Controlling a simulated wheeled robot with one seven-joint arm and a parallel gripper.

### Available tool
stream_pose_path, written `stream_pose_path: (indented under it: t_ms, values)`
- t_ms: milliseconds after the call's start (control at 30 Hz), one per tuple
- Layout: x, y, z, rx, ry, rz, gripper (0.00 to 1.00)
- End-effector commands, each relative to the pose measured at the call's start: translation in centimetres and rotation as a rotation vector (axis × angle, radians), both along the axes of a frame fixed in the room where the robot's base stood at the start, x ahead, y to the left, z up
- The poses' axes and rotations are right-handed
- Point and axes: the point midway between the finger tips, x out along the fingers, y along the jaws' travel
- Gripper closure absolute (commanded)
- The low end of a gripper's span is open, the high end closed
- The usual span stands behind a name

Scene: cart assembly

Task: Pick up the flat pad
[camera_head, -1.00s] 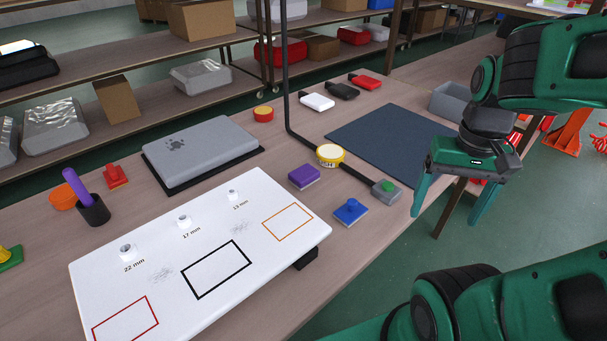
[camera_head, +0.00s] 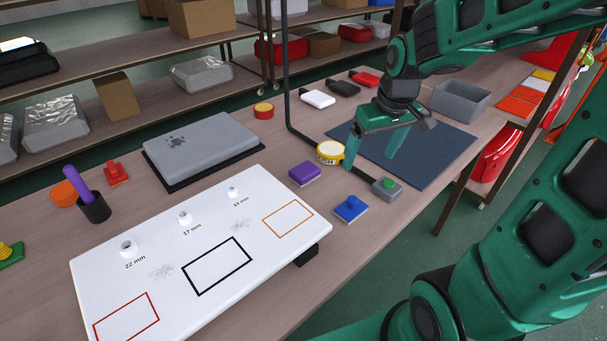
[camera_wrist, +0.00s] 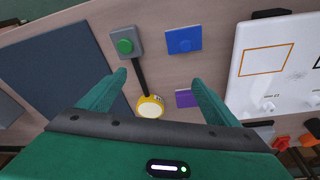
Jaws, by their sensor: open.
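A dark blue-grey flat mat (camera_head: 435,160) lies at the right of the table; it fills the left of the wrist view (camera_wrist: 60,70). I cannot tell which of these is the flat pad. My gripper (camera_head: 370,163) is open and empty, above the table by the mat's left edge and right of the purple block. In the wrist view, the purple block (camera_wrist: 186,98) is partly hidden behind the right finger, and the blue pad (camera_wrist: 183,39) lies beyond the fingertips.
A white board (camera_head: 215,290) fills the front left. A grey bin (camera_head: 460,100) and a thin black post (camera_head: 285,70) stand behind.

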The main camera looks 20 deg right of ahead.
Motion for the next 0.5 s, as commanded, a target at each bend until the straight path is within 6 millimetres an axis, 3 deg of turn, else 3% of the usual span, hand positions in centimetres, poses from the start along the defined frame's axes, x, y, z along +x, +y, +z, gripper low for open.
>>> stream_pose_path:
  t_ms: [100, 200, 333, 500]
  values:
    - [4.8, 3.6, -1.0, 0.011, -0.054, 0.146, 0.16]
    - [7.7, 6.3, -1.6, 0.024, -0.098, 0.242, 0.16]
    - [10.0, 8.7, -2.1, 0.038, -0.136, 0.318, 0.16]
    - [11.1, 9.7, -2.9, 0.045, -0.152, 0.348, 0.16]
